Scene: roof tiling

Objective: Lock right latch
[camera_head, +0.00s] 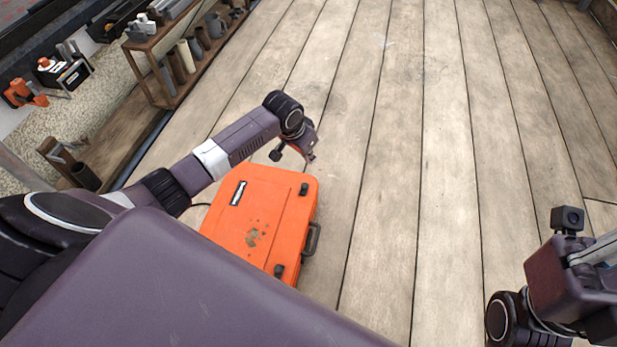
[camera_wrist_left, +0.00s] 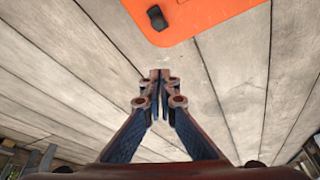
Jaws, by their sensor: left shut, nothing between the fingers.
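An orange case (camera_head: 262,215) lies closed on the plank floor. One black latch (camera_head: 304,188) is at its far right corner and another black latch (camera_head: 279,270) at its near end. A dark handle (camera_head: 312,238) is on its right side between them. Whether either latch is locked is too small to tell. My left gripper (camera_head: 311,157) is just beyond the far latch, apart from the case. In the left wrist view its fingers (camera_wrist_left: 160,76) are shut and empty, with one black latch (camera_wrist_left: 157,18) ahead at the top. My right arm is at the lower right; its fingertips are hidden.
A wooden shelf (camera_head: 172,100) with dark tubes stands at the upper left, beside a strip of gravel (camera_head: 55,120) with tools. The plank floor (camera_head: 430,150) is clear to the right of the case and beyond it.

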